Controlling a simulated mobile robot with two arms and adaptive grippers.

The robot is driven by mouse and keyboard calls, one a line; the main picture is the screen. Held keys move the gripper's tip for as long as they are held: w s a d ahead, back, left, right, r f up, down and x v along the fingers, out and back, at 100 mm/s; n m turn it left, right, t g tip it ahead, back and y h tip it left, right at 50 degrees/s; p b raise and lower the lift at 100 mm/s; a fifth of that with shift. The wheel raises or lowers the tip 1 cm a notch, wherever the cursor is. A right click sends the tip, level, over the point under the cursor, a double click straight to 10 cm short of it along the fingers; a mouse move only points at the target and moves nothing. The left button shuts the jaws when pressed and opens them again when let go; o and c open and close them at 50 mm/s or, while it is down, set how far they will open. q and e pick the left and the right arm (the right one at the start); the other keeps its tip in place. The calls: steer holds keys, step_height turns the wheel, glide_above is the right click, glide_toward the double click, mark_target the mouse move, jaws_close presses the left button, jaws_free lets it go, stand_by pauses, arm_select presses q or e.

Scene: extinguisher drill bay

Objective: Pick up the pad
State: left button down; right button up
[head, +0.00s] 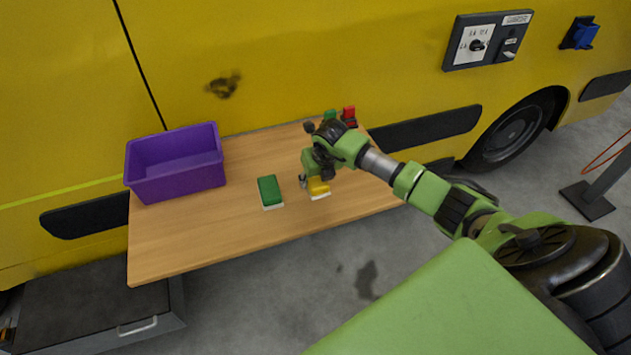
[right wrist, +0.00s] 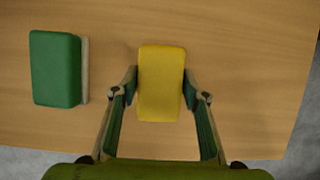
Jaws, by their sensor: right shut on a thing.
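A yellow pad (head: 319,188) with a pale underside is at the table's middle right. It also shows in the right wrist view (right wrist: 161,82), upright between the fingers. My right gripper (head: 315,181) is over it and shut on it, one finger against each long side, as the right wrist view (right wrist: 160,92) shows. The pad is at or very near the table top; I cannot tell if it touches. A green pad (head: 270,190) with a pale underside lies to its left, apart from the gripper, and also shows in the right wrist view (right wrist: 55,68). My left gripper is not in view.
A purple bin (head: 178,183) stands at the left end of the wooden table (head: 210,235). A small green thing (head: 330,114) and a red thing (head: 349,114) are at the back right, near my arm. A yellow vehicle (head: 300,60) stands behind the table. The table's front left is clear.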

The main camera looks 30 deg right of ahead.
steer(key=shift+r+p, duration=0.35)
steer(key=shift+p, duration=0.05)
steer(key=shift+w+r+b, duration=0.15)
steer(key=shift+r+b, duration=0.8)
steer(key=shift+b, duration=0.2)
steer(key=a+r+b, duration=0.5)
steer(key=a+r, duration=0.6)
steer(key=a, duration=0.3)
steer(key=shift+o, duration=1.3)
steer(key=shift+c, duration=0.5)
